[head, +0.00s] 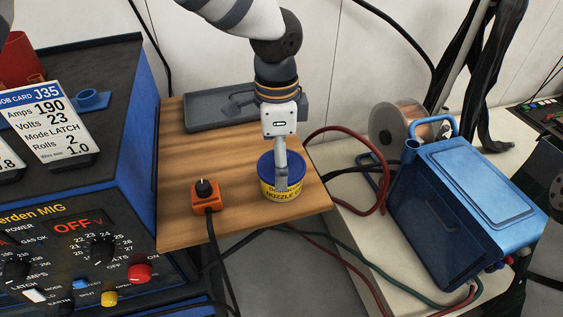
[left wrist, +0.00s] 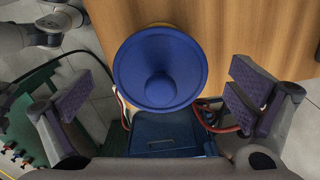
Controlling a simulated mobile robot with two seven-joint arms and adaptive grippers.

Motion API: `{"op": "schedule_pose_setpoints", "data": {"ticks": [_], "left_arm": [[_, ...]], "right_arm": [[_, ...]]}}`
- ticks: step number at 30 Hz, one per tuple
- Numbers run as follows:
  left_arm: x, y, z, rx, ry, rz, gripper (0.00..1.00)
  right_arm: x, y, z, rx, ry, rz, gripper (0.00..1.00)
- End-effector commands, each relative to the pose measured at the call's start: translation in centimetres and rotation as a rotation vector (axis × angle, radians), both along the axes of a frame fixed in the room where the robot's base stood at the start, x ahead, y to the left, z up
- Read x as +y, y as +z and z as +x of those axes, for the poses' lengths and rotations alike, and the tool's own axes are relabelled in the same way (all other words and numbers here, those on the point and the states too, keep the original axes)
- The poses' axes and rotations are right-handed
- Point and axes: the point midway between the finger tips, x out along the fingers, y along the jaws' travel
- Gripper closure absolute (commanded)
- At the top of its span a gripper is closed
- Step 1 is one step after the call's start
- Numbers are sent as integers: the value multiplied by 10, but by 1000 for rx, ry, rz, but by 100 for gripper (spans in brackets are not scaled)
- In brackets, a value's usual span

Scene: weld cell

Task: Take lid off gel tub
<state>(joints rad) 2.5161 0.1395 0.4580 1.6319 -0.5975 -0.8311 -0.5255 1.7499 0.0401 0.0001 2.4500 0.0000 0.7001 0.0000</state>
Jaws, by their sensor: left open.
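The gel tub (head: 269,190) is a yellow tub with dark lettering, standing upright near the front right edge of the wooden bench top. Its round blue lid (head: 267,164) is on it. In the left wrist view the lid (left wrist: 138,60) faces the camera, with a round knob (left wrist: 160,87) at its middle. My left gripper (head: 282,180) points down over the tub and hides part of the lid and label. In the left wrist view its two padded fingers (left wrist: 165,100) are wide apart and empty. I cannot tell the exact height above the knob. My right gripper is not in view.
An orange box with a black knob (head: 206,195) stands left of the tub, its cable trailing forward. A grey tray (head: 205,118) lies behind. The blue welder (head: 60,200) is at left. A blue wire-feed unit (head: 470,190) and red cable (head: 384,180) are at right.

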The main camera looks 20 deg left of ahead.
Motion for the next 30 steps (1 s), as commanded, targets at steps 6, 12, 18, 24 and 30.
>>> {"op": "schedule_pose_setpoints", "data": {"ticks": [6,12,18,24,30], "left_arm": [[0,1,0,0,0,0,36],[0,0,0,-1,0,0,69],[1,-2,1,0,0,2,82],[2,-4,1,2,0,3,86],[3,-6,0,5,0,4,87]], "right_arm": [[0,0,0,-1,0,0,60],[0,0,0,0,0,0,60],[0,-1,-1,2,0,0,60],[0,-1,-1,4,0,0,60],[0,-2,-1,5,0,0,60]]}}
